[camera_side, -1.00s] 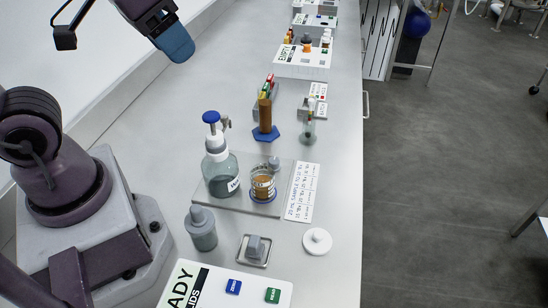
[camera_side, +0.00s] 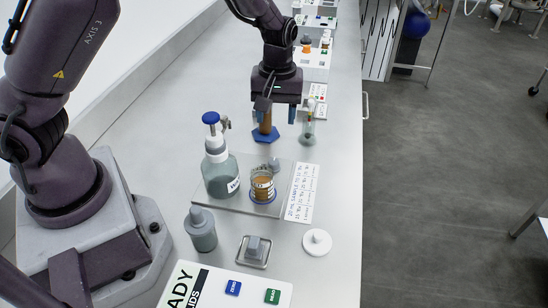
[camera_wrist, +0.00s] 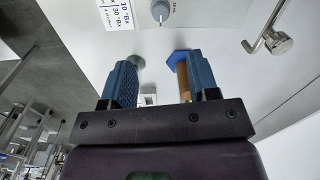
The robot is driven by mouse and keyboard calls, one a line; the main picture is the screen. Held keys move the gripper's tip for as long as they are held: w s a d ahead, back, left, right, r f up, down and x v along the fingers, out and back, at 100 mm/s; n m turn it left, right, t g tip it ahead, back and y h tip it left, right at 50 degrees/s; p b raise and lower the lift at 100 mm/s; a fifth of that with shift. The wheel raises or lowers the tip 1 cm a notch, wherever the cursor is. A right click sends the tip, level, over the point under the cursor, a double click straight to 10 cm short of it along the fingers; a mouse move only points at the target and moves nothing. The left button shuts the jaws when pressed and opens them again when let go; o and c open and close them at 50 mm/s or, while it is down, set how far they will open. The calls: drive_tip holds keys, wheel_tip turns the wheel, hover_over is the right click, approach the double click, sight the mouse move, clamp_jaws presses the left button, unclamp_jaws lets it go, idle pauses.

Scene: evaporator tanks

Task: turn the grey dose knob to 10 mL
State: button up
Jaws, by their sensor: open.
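The grey dose knob (camera_side: 273,163) stands on the grey plate (camera_side: 228,200) behind a beaker (camera_side: 262,186) of brown liquid. My gripper (camera_side: 275,114) is open and empty, behind the knob and above the bench. In the wrist view its two blue fingers (camera_wrist: 160,82) are spread apart, below the knob in the picture. I cannot read the knob's setting.
A bottle with a blue pump top (camera_side: 220,176) stands left of the beaker. A small vial (camera_side: 308,133) stands to the right. A printed card (camera_side: 302,192) lies right of the plate.

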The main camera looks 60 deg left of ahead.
sight(274, 161)
wheel_tip(274, 161, down, 13)
drive_tip(key=shift+s+a+f, duration=0.1)
drive_tip(key=shift+a+f, duration=0.05)
idle(0.4)
drive_tip(key=c, duration=0.9)
drive_tip(key=shift+c, duration=0.2)
